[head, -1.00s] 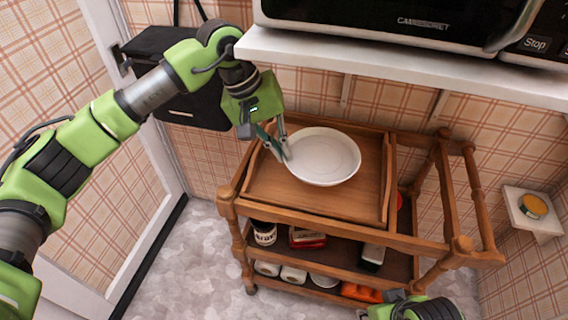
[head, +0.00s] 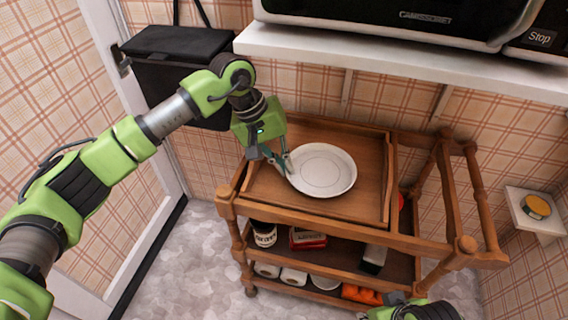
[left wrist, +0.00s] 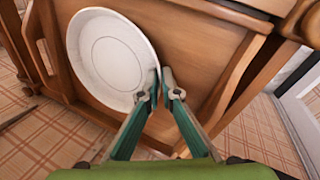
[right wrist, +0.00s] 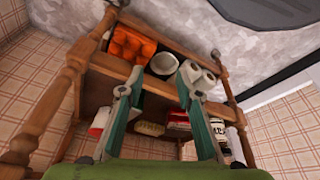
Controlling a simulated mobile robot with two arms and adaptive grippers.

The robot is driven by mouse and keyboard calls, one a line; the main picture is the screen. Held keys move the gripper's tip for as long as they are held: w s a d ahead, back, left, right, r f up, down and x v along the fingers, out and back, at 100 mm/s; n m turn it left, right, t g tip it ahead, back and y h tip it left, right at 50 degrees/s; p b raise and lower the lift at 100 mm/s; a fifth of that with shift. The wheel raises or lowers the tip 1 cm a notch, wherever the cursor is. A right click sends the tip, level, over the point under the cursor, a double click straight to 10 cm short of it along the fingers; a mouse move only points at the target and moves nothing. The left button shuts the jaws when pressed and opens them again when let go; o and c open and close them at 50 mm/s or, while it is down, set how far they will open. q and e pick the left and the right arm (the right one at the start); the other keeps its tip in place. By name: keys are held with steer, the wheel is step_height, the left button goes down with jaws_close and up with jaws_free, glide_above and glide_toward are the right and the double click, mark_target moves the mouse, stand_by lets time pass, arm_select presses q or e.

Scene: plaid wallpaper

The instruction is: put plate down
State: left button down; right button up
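The white round plate (head: 322,170) is over the wooden tray-like top (head: 275,195) of the cart, close to level. I cannot tell whether its underside touches the wood. My left gripper (head: 279,163) is at the plate's left edge, shut on its rim. In the left wrist view the rim of the plate (left wrist: 110,55) runs between the two fingertips (left wrist: 160,94). My right gripper (right wrist: 158,78) is open and empty, low in front of the cart's lower shelves. Only its back part shows at the bottom of the head view.
The cart's lower shelves hold a dark jar (head: 264,234), a red box (head: 308,238), white rolls (head: 293,276) and an orange item (head: 361,294). A white shelf (head: 400,68) with a microwave (head: 400,20) overhangs behind. The tray's right side is bare.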

arm_select(q)
steer(key=c, duration=2.3)
jaws_free()
steer(key=shift+f, duration=0.1)
arm_select(e)
steer(key=shift+w+a+r+t, duration=0.1)
steer(key=shift+w+t, duration=0.1)
steer(key=shift+w, duration=0.2)
steer(key=shift+w+a+r+t, duration=0.1)
steer(key=shift+w+t, duration=0.1)
steer(key=shift+w, duration=0.2)
steer(key=shift+s, duration=0.1)
